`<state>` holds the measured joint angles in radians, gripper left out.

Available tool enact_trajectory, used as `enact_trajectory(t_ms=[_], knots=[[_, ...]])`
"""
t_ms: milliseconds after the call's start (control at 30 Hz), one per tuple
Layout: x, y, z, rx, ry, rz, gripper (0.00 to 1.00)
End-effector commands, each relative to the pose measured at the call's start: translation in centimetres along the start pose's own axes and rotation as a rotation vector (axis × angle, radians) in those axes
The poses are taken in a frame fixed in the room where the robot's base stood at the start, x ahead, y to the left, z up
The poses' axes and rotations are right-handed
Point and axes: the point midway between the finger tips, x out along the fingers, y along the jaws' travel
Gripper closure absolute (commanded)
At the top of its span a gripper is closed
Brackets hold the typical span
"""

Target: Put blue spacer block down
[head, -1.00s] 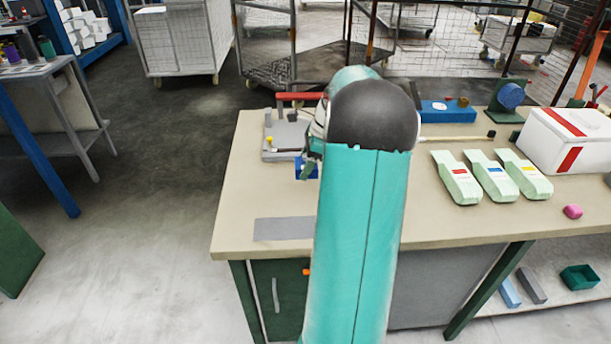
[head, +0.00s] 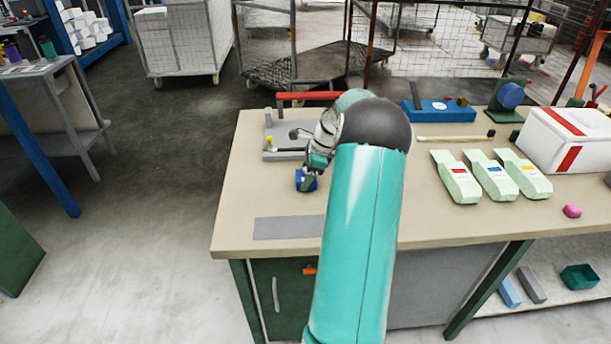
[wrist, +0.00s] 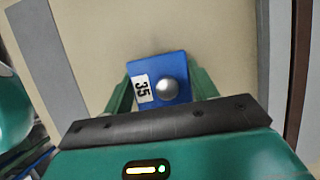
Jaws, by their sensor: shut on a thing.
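The blue spacer block (wrist: 160,68) has a white label reading 35 and a round silver knob on top. It sits between the two green fingers of my gripper (wrist: 160,92), which is shut on it. In the head view the block (head: 306,182) shows at the end of my arm, over the left part of the beige bench (head: 240,195). My gripper (head: 312,172) is partly hidden there by my own arm. I cannot tell whether the block touches the bench top.
A grey flat plate (head: 288,228) lies near the bench's front edge. A grey press with a red handle (head: 308,96) stands behind the block. Several pale green moulds (head: 493,178) and a white box (head: 570,140) are to the right. Bare bench surrounds the block in front.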

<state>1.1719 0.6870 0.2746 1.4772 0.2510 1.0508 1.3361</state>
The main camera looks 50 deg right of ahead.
Motion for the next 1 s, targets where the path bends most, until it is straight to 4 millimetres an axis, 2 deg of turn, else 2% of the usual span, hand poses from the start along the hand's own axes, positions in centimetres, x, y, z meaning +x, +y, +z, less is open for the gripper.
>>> enact_trajectory(t_ms=[33, 67, 167, 433, 567, 667, 1000], knots=[[0.1, 0.0, 0.0, 0.000, 0.000, 0.000, 0.77], [0.2, 0.0, -0.1, 0.001, 0.000, 0.001, 0.40], [0.2, 0.0, -0.1, 0.000, 0.000, 0.001, 0.20], [0.1, 0.0, 0.0, 0.000, 0.000, 0.001, 0.20], [-0.5, 0.0, 0.1, -0.001, 0.001, -0.001, 0.20], [-1.9, 0.0, 0.1, 0.000, 0.001, -0.002, 0.20], [-9.1, -0.1, 0.1, -0.001, 0.001, -0.003, 0.20]])
